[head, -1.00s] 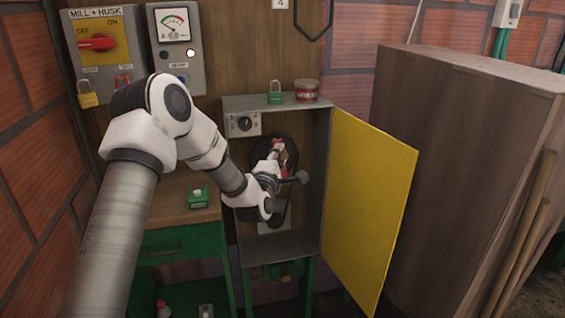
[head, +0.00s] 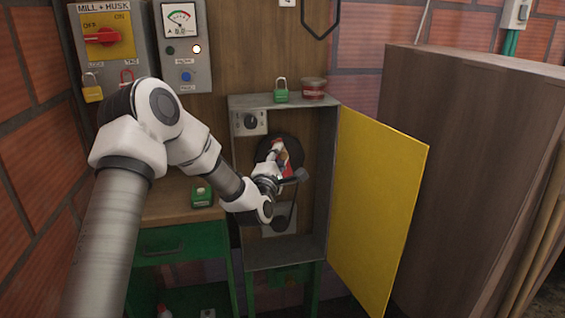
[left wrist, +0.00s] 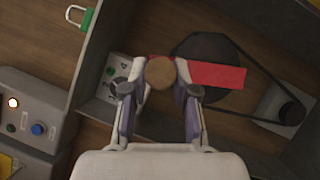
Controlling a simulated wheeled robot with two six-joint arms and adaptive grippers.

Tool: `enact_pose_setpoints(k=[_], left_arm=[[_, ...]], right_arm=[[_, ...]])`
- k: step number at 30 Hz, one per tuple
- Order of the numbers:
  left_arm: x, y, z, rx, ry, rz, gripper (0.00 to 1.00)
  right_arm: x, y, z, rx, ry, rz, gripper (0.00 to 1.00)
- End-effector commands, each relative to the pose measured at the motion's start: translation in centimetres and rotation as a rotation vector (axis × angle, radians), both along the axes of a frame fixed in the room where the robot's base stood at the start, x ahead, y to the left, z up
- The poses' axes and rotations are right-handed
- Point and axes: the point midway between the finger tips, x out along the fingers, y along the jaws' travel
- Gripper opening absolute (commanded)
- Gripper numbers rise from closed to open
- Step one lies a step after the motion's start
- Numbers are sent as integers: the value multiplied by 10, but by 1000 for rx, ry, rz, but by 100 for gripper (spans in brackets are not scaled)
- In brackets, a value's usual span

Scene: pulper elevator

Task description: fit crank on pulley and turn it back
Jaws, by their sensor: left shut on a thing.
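My left gripper (left wrist: 161,80) is shut on the round wooden knob of the crank (left wrist: 215,76), whose red arm lies across the dark pulley (left wrist: 207,45) in the left wrist view. In the head view the gripper (head: 281,152) reaches into the open grey cabinet, and the red crank (head: 285,160) shows partly behind it against the dark pulley (head: 292,141). The arm and gripper hide how the crank sits on the hub. A belt runs from the pulley to a small lower wheel (head: 280,223). My right gripper is not in view.
The cabinet (head: 287,254) has its yellow door (head: 380,200) swung open to the right. A rotary knob (head: 250,121) is inside its upper left. A green padlock (head: 281,96) and a red tin (head: 314,89) stand on top. A brown wooden cabinet (head: 460,170) stands at right.

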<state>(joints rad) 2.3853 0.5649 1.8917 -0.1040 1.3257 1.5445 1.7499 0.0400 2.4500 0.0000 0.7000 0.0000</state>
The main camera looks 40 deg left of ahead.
Motion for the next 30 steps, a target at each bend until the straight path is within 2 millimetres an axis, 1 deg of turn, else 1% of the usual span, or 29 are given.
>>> enact_pose_setpoints(k=[1, 2, 13, 16, 21, 30], left_arm=[[-1, 1, -3, -8, -11, 1, 0], [-1, 2, -2, -10, -15, 1, 0], [-2, 1, 0, -13, -17, 1, 0], [-2, 2, -1, -15, -20, 1, 0], [-5, 4, -7, -41, -50, 0, 0], [-12, 10, -12, -97, -117, 1, 0]], right_arm=[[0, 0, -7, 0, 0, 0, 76], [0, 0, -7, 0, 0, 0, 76], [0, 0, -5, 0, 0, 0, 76], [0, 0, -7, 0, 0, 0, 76], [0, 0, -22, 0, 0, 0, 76], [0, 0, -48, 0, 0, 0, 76]])
